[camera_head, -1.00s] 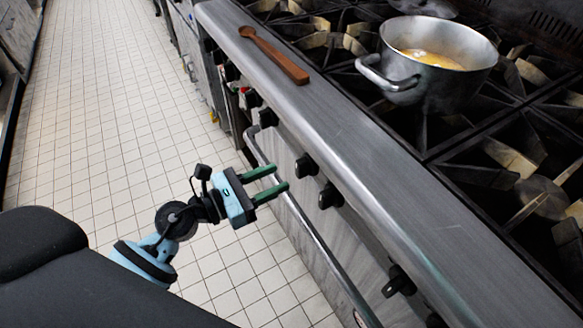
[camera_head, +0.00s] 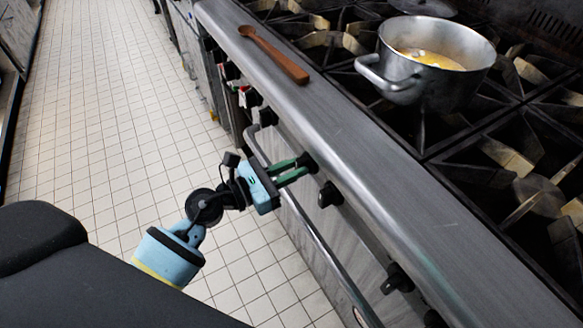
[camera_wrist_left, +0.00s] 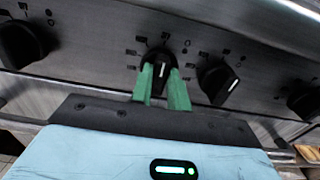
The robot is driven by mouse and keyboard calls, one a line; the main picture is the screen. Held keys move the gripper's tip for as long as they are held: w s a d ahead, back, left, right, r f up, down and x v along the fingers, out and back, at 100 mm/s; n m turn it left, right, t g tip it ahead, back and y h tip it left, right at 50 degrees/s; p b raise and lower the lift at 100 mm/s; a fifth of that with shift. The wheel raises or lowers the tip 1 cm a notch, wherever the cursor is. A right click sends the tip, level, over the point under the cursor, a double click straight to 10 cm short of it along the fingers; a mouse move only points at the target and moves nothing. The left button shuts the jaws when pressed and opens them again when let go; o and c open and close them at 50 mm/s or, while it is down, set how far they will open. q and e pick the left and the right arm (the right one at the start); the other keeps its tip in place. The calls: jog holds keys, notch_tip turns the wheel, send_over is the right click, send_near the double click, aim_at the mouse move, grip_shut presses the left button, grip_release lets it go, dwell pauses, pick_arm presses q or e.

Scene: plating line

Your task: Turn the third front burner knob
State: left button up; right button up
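Several black burner knobs line the front panel of the stove. My left gripper (camera_head: 303,166) has its two green fingers at one black knob (camera_head: 312,161), reaching in from the aisle side. In the left wrist view, the fingers (camera_wrist_left: 161,74) straddle this knob (camera_wrist_left: 160,56), one on each side, with a gap between them. Whether they touch it I cannot tell. Its white pointer line shows between the fingers. A neighbouring knob (camera_wrist_left: 217,80) with a white line sits close on the right, also visible in the head view (camera_head: 330,195). My right gripper is not in view.
A metal rail (camera_head: 318,243) runs along the stove front below the knobs. A pot (camera_head: 432,88) with yellow contents stands on the grates. A wooden spoon (camera_head: 275,54) lies on the steel ledge (camera_head: 352,140). The tiled floor (camera_head: 110,130) on the left is clear.

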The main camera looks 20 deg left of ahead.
pick_arm(q)
grip_shut()
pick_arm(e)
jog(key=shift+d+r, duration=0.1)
pick_arm(q)
jog(key=shift+r+n+p, duration=0.15)
jog(key=shift+n+p, duration=0.9)
jog(key=shift+n, duration=0.15)
jog(key=n+p, duration=0.2)
jog(key=n, duration=0.2)
jog(key=n+p, duration=0.2)
jog(key=n, duration=0.3)
jog(key=n+p, duration=0.2)
jog(key=n, duration=0.2)
jog(key=shift+w+a+f, duration=0.2)
jog(key=shift+f, duration=0.1)
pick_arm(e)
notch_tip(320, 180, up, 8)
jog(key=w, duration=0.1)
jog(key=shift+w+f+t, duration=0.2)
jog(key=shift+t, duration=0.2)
pick_arm(q)
jog(key=shift+n, duration=0.3)
jog(key=o, duration=0.8)
grip_release()
